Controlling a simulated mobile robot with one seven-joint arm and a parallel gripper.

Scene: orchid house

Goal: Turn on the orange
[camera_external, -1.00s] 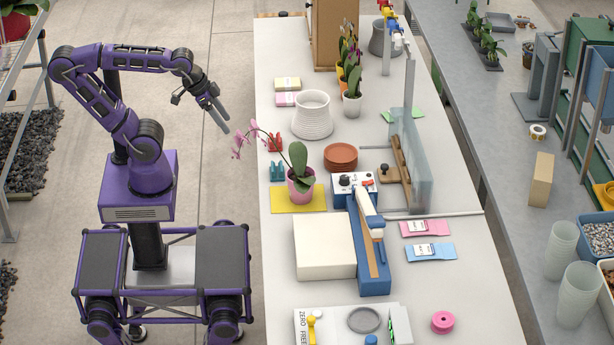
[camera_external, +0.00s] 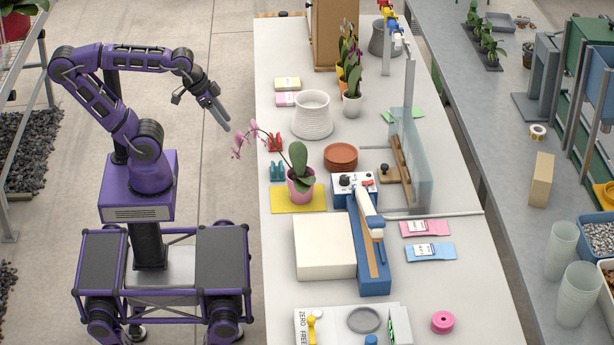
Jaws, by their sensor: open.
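A cluster of small coloured valves or taps (camera_external: 394,27) tops upright grey posts at the far end of the white bench, with red, yellow and blue parts; whether one is orange is too small to tell. An orange pot (camera_external: 341,80) stands by the orchids at the far end, partly hidden. My gripper (camera_external: 221,113) is open and empty, in the air left of the bench's left edge. It points down and to the right, near the pink orchid flowers, and appears apart from everything.
A pink-potted orchid (camera_external: 301,190) stands on a yellow mat (camera_external: 283,206), its flower stem leaning over the left edge. A white ribbed pot (camera_external: 312,117), terracotta saucers (camera_external: 341,154), a blue sealer-like device (camera_external: 374,284) and a clear upright panel (camera_external: 422,175) crowd the bench.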

